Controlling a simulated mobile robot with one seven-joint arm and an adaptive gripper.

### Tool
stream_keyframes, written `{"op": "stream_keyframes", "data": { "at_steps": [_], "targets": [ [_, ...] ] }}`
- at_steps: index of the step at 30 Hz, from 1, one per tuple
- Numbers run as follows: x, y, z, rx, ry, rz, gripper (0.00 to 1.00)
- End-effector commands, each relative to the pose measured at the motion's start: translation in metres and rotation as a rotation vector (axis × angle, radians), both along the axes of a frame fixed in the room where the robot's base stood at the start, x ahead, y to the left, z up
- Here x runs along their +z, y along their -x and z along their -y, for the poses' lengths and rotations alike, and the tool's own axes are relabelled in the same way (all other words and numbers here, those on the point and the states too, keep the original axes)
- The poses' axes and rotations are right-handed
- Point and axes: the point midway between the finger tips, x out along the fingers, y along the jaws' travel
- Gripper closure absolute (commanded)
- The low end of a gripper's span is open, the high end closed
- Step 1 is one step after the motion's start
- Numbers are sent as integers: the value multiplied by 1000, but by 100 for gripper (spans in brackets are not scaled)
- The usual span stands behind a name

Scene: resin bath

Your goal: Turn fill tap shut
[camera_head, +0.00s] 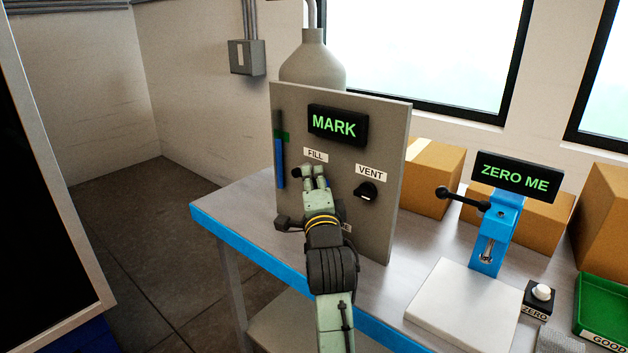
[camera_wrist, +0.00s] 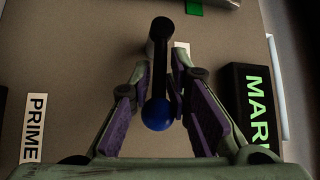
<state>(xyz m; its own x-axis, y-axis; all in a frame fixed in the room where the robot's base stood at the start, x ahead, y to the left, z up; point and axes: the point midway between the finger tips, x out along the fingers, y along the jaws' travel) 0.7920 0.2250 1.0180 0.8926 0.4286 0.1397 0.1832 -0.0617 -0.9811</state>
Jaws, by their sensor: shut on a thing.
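The fill tap shows in the wrist view as a black lever (camera_wrist: 159,75) with a blue ball end (camera_wrist: 157,115), standing out from the grey panel. My gripper (camera_wrist: 169,78) has its purple-padded fingers on both sides of this lever and is shut on it. In the head view my gripper (camera_head: 314,177) is at the panel just below the FILL label (camera_head: 315,155) and hides the tap. The grey panel (camera_head: 380,130) carries a display (camera_head: 337,125) reading MARK in green. A gauge (camera_head: 280,165) at its left edge shows a blue column and a green band.
The VENT knob (camera_head: 366,191) is black and sits right of my gripper. A PRIME label (camera_wrist: 36,128) shows in the wrist view. A blue stand (camera_head: 495,235) with a ZERO ME display and black lever is farther right. Cardboard boxes (camera_head: 432,180) stand behind.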

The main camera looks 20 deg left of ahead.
Motion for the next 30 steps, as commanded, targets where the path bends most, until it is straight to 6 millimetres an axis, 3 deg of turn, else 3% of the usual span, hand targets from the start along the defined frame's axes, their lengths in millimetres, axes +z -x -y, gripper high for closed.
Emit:
{"op": "stream_keyframes", "data": {
  "at_steps": [14, 30],
  "targets": [
    [-10, 1, 0, 0, -96, 38, 100],
    [-37, -1, -7, 1, -509, 189, 100]
  ]
}}
